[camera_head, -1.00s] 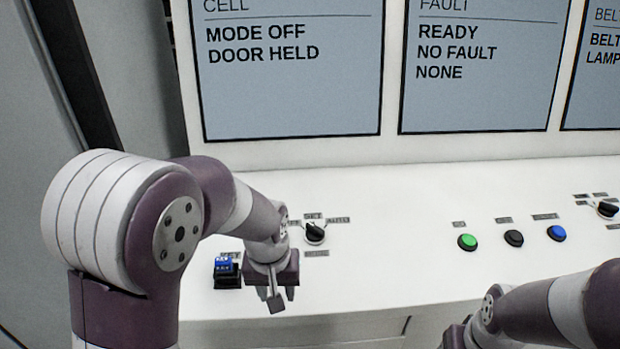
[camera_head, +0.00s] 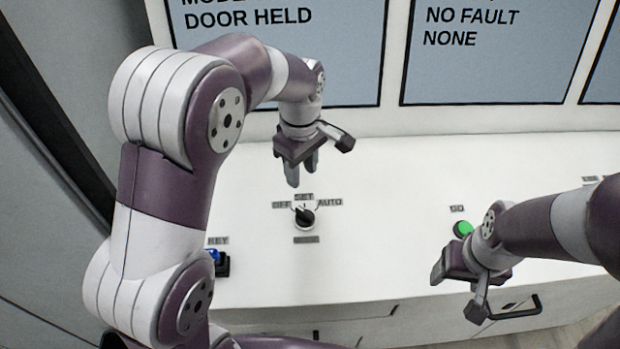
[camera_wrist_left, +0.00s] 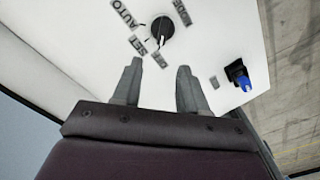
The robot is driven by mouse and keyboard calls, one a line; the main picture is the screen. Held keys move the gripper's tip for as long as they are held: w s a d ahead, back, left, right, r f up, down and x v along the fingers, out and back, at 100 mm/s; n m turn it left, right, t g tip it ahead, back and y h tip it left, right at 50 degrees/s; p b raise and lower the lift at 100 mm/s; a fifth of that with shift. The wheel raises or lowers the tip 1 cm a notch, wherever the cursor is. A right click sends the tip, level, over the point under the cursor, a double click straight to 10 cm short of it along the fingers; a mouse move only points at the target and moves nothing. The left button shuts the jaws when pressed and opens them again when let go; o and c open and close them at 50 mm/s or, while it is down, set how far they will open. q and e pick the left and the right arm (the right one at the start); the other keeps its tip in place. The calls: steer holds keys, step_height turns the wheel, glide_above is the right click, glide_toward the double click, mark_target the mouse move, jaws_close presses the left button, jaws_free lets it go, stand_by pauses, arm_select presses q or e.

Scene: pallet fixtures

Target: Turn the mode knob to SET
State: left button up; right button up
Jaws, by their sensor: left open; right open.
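The mode knob (camera_head: 306,219) is a round black knob with a white mark, on the white console under the labels OFF, SET and AUTO. It also shows in the left wrist view (camera_wrist_left: 160,30), where its white mark points toward the small label that appears to be OFF. My left gripper (camera_head: 302,178) is open and empty, above and behind the knob, with its fingers pointing down. In the left wrist view its two fingers (camera_wrist_left: 160,76) are apart, with the knob beyond them, untouched. My right gripper (camera_head: 452,292) is open and empty near the console's front edge.
A blue key switch (camera_head: 216,260) sits left of the knob, near the front edge. A green GO button (camera_head: 462,229) is beside my right arm. Screens stand behind the console; the left screen (camera_head: 280,60) reads DOOR HELD.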

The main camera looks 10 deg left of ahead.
mark_target(302, 210)
arm_select(q)
steer(key=f+b, duration=0.2)
steer(key=s+f+b, duration=0.1)
steer(key=f+b, duration=0.1)
steer(key=f, duration=0.1)
steer(key=shift+s+a+f+b, duration=0.1)
steer(key=shift+s+f+b, duration=0.1)
steer(key=shift+f+b, duration=0.15)
steer(key=f+p, duration=0.1)
steer(key=f, duration=0.2)
steer(key=w+f+p, duration=0.1)
steer(key=f, duration=0.2)
steer(key=shift+w, duration=0.15)
steer(key=shift+f, duration=0.25)
steer(key=shift+s+r, duration=0.1)
steer(key=shift+s, duration=0.3)
steer(key=shift+c, duration=0.6)
steer(key=shift+w, duration=0.1)
jaws_close()
